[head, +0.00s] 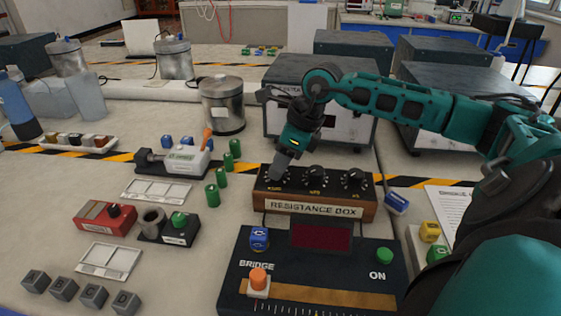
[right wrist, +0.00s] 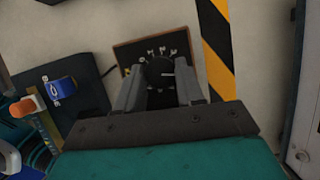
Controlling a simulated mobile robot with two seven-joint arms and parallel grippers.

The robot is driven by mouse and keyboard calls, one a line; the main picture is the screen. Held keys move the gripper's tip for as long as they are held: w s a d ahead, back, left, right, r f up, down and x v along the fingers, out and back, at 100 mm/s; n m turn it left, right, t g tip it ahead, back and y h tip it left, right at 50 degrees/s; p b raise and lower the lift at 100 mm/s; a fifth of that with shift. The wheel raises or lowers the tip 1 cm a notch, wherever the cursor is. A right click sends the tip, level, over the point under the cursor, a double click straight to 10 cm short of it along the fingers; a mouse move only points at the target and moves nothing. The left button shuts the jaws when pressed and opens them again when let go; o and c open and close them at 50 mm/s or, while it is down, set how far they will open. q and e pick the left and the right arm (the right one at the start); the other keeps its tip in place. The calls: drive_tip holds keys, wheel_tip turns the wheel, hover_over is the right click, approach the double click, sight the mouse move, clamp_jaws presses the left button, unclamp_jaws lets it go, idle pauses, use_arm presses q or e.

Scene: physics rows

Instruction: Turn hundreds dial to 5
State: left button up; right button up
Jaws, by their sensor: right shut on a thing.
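The resistance box (head: 313,209) is a wooden box with a dark sloped top, a row of three black dials and a nameplate in front. My right gripper (head: 279,170) comes down on the leftmost dial and mostly hides it in the head view. In the right wrist view this dial (right wrist: 162,73) sits between the two grey fingers of the gripper (right wrist: 159,92), which is shut on it. White digits ring the dial; its setting is too small to read. The middle dial (head: 316,174) and right dial (head: 355,177) are uncovered. My left gripper is out of view.
A bridge unit (head: 235,276) with a dark red display stands in front of the box. Green cylinders (head: 223,175) stand to its left. A metal can (head: 223,104) and a large grey instrument (head: 345,127) stand behind. A blue block (head: 396,202) lies at right.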

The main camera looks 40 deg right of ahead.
drive_tip(key=o, duration=1)
drive_tip(key=shift+o, duration=0.2)
drive_tip(key=v, duration=1.3)
